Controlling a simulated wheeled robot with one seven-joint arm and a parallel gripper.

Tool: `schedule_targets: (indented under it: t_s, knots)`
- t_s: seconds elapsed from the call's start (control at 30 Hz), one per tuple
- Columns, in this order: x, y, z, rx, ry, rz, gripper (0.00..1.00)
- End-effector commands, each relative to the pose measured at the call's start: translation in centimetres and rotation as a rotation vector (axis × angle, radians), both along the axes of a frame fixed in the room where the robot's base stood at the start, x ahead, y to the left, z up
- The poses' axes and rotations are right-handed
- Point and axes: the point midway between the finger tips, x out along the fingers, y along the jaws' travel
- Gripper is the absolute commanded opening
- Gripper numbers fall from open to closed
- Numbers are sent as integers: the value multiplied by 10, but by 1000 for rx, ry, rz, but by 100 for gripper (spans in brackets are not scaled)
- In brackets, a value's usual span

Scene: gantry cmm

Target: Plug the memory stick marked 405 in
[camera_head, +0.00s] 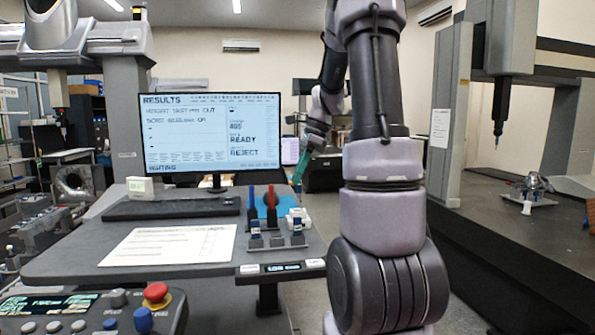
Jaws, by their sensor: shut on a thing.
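My gripper (306,146) is small in the picture, left of my arm and above the right side of the desk. It is shut on a slim teal-green thing (299,169) that hangs tilted below it. I cannot tell whether this is a memory stick, and no marking on it is legible. Several small upright pieces with blue and white tops, perhaps memory sticks, stand in grey holders (277,241) at the desk's right front. Their marks are too small to read. No socket for a stick can be made out.
A monitor (212,130) shows results text. A keyboard (170,207) and a paper sheet (170,246) lie on the desk (75,262). A control panel with a red button (156,292) is at front left.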

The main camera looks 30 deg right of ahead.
Motion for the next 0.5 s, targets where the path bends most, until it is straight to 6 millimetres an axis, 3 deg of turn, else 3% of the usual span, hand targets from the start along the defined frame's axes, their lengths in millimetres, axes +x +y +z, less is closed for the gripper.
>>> schedule_targets:
  t_s: [0.5]
  knots:
    - [0, 0, -27, -1, 2, -1, 0]
